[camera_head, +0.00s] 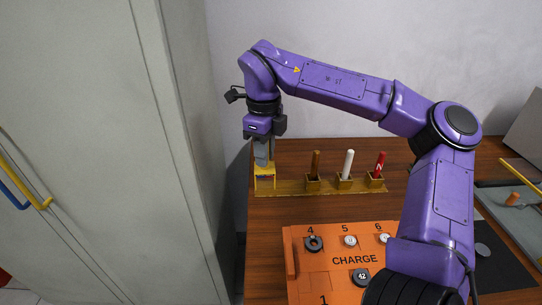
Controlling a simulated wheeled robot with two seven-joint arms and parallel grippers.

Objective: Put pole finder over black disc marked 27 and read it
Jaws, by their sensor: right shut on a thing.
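My right gripper (264,162) points down at the left end of a wooden rack. It is shut on a small yellow frame-like thing (264,182) with a little colour inside, which looks like the pole finder. The yellow thing is at the rack's end; I cannot tell whether it rests on the rack or is just clear of it. A black disc marked 42 (362,277) lies on the orange board (316,259). No disc marked 27 can be read; my right arm hides part of the board. My left gripper is not in view.
The rack (328,187) also holds a brown stick (315,164), a white stick (348,164) and a red stick (380,163). A dark ring (314,243) and pale round pieces (350,241) sit on the board. A grey cabinet (110,120) stands left of the table.

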